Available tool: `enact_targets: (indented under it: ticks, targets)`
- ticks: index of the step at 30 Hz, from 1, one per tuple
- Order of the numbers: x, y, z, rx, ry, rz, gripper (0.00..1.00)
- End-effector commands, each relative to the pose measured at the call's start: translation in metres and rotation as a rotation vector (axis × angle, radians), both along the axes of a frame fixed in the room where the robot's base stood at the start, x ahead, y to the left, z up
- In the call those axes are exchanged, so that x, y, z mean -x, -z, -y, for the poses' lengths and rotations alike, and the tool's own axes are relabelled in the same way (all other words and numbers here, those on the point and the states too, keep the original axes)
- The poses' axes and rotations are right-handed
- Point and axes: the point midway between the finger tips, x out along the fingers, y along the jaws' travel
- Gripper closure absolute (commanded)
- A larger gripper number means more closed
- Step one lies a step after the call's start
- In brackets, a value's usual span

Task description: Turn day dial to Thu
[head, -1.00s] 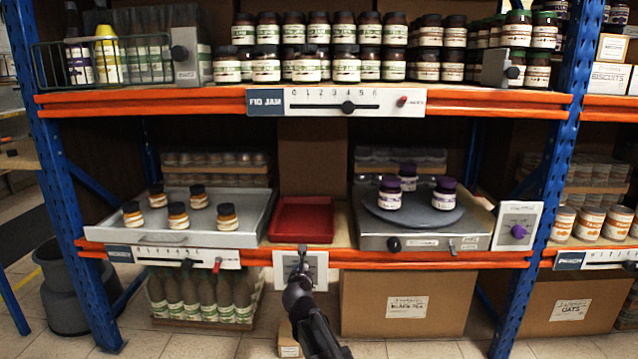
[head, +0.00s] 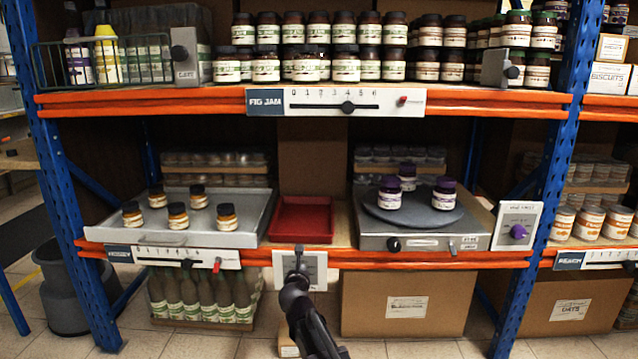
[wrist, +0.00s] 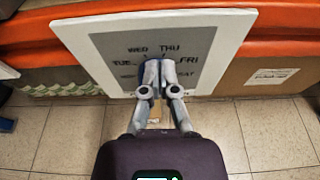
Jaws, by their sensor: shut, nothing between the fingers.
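The day dial panel (head: 320,270) is a grey square in a white frame on the lower orange beam, at the middle of the shelf. In the wrist view the panel (wrist: 200,42) fills the upper middle, with WED and THU at the top, TUE at left, and FRI and SAT at right. My gripper (wrist: 158,68) is shut and empty, with its fingertips at the middle of the dial face. It also shows in front of the panel in the head view (head: 299,250). The knob and its pointer are mostly hidden behind the fingers, so I cannot tell the setting or contact.
A red tray (head: 302,218) sits above the panel. A grey turntable unit (head: 420,243) with purple-lidded jars is to the right. A metal tray (head: 250,235) with orange jars is to the left.

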Motion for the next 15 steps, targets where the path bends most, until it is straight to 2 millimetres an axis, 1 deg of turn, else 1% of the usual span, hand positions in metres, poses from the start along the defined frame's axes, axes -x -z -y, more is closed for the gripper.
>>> enact_targets:
  ticks: [15]
  targets:
    - [0.0,0.0,-0.012,0.001,-0.001,0.001,1.0]
